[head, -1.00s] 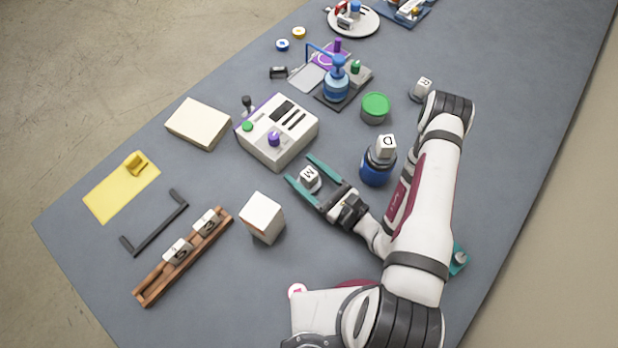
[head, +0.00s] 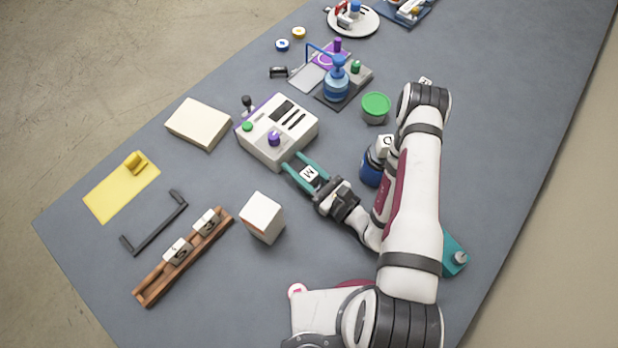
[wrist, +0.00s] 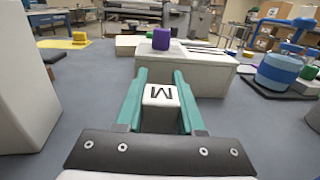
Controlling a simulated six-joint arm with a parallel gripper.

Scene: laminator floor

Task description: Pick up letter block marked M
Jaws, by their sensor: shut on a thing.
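The white letter block marked M (head: 310,174) is between the teal fingers of my gripper (head: 305,170) in the head view. I cannot tell whether the block touches the table.
A white control box (head: 285,140) with a purple knob stands just beyond the fingertips. A white box (head: 262,217) stands to the left, near a wooden rack (head: 190,255) with letter blocks. A blue container (head: 371,170) with a letter block on top (head: 384,146) is to the right.

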